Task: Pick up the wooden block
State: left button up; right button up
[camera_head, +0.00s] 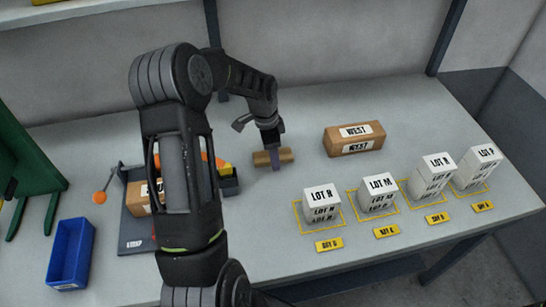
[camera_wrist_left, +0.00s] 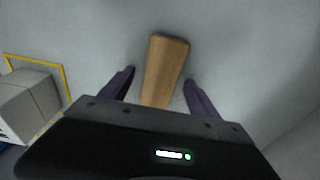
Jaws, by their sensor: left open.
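The wooden block (camera_head: 286,155) is a small brown bar lying on the grey table near the middle in the head view. It also shows in the left wrist view (camera_wrist_left: 166,65), upright in the picture between the two fingers. My left gripper (camera_head: 277,164) reaches down over the block, and its fingers hide the block's middle. In the left wrist view the gripper (camera_wrist_left: 158,88) is open, with a dark finger on each side of the block and visible gaps. I cannot tell how deep the fingertips reach. My right gripper is not in view.
A brown box (camera_head: 354,139) labelled WEST lies right of the block. Several white LOT boxes, such as LOT R (camera_head: 322,205), stand on yellow-outlined spots at the right. A blue bin (camera_head: 70,254) and a dark tray (camera_head: 136,232) holding a box are at the left.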

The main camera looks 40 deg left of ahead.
pick_arm(q)
jog(key=c, duration=1.5)
jog(key=shift+r, duration=0.1)
notch_tip(320, 180, up, 8)
jog(key=p, duration=0.4)
jog(key=shift+p, duration=0.3)
jog(key=shift+r+b, duration=0.3)
jog(key=shift+r, duration=0.6)
